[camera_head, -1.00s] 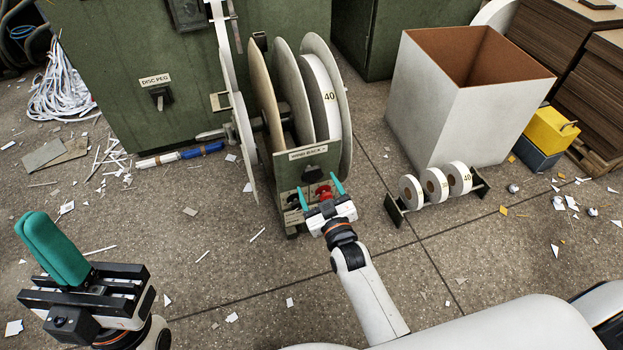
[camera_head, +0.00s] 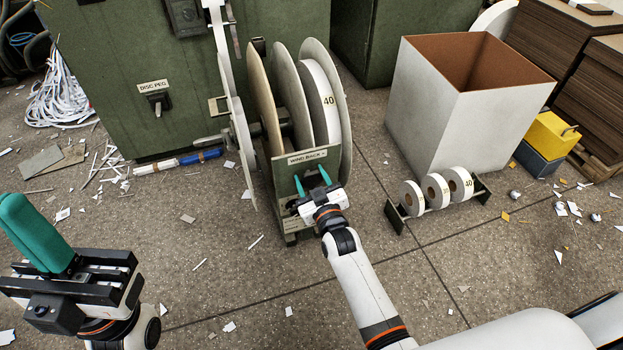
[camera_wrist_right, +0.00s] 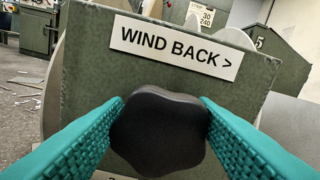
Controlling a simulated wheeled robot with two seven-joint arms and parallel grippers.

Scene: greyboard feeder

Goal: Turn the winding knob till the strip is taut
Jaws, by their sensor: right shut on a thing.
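The winding knob (camera_wrist_right: 160,132) is black and lobed, on a green panel below a WIND BACK sign (camera_wrist_right: 175,47). In the wrist view my right gripper (camera_wrist_right: 160,128) has one teal finger on each side of it and is shut on it. In the head view my right gripper (camera_head: 313,180) covers most of the knob. A pale strip (camera_head: 222,45) comes down from the top beside the reel discs; I cannot tell how tight it is. My left gripper (camera_head: 32,232) is raised at the left, its teal fingers together, with nothing visible in them.
The reel stand has large pale discs (camera_head: 313,95) behind the panel. A green cabinet (camera_head: 110,60) with a disc peg (camera_head: 157,101) stands at the back left. A rack of small rolls (camera_head: 435,192) and a white bin (camera_head: 440,110) stand to the right. Scraps litter the floor.

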